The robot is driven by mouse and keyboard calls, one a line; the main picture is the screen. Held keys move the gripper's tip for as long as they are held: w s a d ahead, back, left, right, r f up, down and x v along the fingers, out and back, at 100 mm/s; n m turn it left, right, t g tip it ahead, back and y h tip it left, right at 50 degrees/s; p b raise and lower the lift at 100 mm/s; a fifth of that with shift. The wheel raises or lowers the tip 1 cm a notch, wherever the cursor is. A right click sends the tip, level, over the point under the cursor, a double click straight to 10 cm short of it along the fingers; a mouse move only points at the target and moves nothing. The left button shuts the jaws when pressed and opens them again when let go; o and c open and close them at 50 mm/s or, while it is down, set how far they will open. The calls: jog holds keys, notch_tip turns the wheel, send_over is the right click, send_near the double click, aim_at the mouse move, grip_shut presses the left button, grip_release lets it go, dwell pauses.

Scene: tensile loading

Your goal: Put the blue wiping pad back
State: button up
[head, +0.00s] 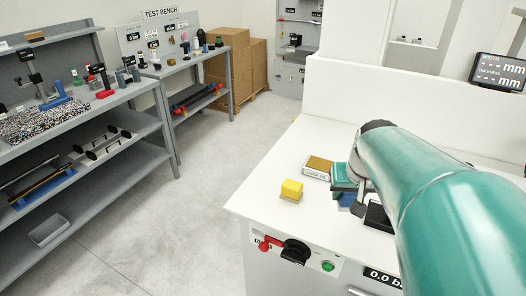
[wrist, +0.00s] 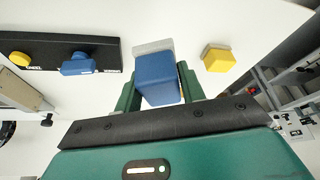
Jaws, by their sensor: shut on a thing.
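The blue wiping pad (wrist: 157,78) is a blue block between the two green fingers of my gripper (wrist: 160,88) in the wrist view. My gripper is shut on it. A light grey patch (wrist: 152,46) shows just beyond the pad; I cannot tell whether they touch. In the head view my gripper (head: 345,182) is over the white worktop, and a bit of blue (head: 347,200) shows below it. My arm hides part of that area.
A yellow block (head: 291,188) stands left of my gripper on the white worktop (head: 262,190). A small labelled box (head: 318,167) lies behind it. A black holder (wrist: 105,48) with yellow and blue pieces is close by. A red-and-black switch (head: 293,251) is on the front.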

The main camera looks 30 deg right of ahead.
send_over(330, 206)
jog(key=s, duration=0.1)
jog(key=f, duration=0.6)
jog(key=shift+s+a+f, duration=0.1)
jog(key=shift+a+f, duration=0.3)
jog(key=shift+f, duration=1.55)
jog(key=shift+f, duration=0.15)
jog(key=o, duration=0.9)
jog(key=shift+o, duration=0.2)
